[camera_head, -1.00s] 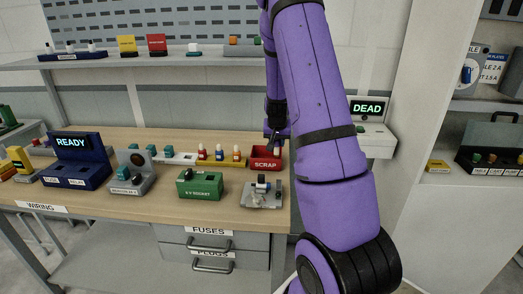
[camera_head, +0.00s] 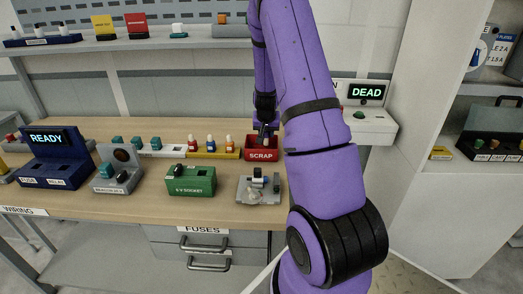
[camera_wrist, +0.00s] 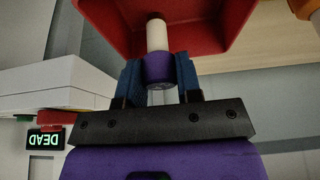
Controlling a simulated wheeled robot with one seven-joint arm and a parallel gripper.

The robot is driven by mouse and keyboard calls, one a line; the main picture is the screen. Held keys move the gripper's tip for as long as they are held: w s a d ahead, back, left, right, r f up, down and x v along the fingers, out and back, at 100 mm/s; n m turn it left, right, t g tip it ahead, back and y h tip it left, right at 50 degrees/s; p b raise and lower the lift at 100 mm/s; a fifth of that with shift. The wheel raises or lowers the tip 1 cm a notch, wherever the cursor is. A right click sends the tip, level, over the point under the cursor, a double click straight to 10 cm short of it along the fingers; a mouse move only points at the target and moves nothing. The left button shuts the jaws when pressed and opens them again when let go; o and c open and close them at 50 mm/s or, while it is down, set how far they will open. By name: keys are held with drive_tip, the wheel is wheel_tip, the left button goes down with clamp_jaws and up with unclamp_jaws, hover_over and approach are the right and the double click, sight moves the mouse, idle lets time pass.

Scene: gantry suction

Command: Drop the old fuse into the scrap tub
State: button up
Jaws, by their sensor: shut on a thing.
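The red scrap tub (camera_head: 262,155), labelled SCRAP, stands near the right end of the wooden bench. My gripper (camera_head: 264,137) is at the tub's opening, pointing down. In the wrist view my gripper (camera_wrist: 160,72) is shut on the old fuse, a white cylinder (camera_wrist: 157,36) with a purple band between the jaws and a dark far end. The red tub (camera_wrist: 215,35) fills the view behind the fuse, whose far end lies against the red in the picture. I cannot tell whether it touches. The fuse cannot be made out in the head view.
Left of the tub is a yellow rack (camera_head: 212,155) with several fuses. In front are a green socket block (camera_head: 190,187) and a grey fixture (camera_head: 258,198). A white box (camera_head: 365,127) reading DEAD stands to the right. A shelf (camera_head: 130,45) runs above the bench.

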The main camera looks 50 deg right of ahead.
drive_tip(key=shift+f, duration=0.35)
drive_tip(key=o, duration=1)
drive_tip(key=v, duration=1.1)
drive_tip(key=shift+d, duration=0.1)
